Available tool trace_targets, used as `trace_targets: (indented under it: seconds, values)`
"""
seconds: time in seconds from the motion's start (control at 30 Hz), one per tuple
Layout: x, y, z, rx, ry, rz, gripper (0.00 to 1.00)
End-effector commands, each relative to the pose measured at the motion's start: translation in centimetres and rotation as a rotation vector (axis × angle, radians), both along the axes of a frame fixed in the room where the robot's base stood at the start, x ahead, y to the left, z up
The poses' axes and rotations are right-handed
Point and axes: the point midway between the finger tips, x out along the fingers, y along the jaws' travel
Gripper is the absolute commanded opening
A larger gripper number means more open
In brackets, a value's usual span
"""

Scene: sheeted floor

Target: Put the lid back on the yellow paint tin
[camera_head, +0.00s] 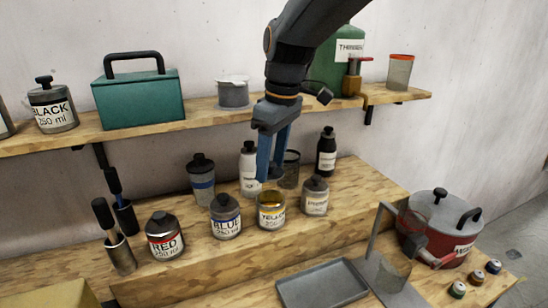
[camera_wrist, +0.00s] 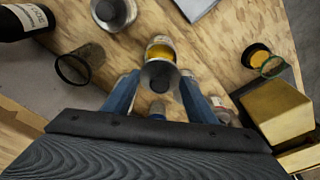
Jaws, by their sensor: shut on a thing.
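The yellow paint tin (camera_head: 271,214) stands upright on the raised wooden step, its label facing out and its top uncovered. My gripper (camera_head: 269,178) is above it, fingers pointing down. In the wrist view, my gripper (camera_wrist: 160,88) is shut on a grey round lid (camera_wrist: 160,76) with a dark knob. The lid partly covers the yellow tin (camera_wrist: 160,48), whose yellow paint shows beyond the lid's edge. The lid appears apart from the tin, but the exact gap is unclear. In the head view the lid is mostly hidden by the fingers.
A white bottle (camera_head: 249,168) and dark glass (camera_head: 289,170) are close behind. The red tin (camera_head: 165,237) is farther left. A grey tray (camera_head: 322,284) lies in front, lower down.

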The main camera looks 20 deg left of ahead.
Motion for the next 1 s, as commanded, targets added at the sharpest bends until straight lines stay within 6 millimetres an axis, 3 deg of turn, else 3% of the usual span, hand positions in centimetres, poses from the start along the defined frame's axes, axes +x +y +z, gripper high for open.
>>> trace_targets:
  seconds: [0.6,1.0]
  values:
    - [0.1,-0.2,-5.2,-0.001,0.001,-0.003,0.31]
    - [0.1,-0.1,-5.8,0.000,0.000,-0.003,0.31]
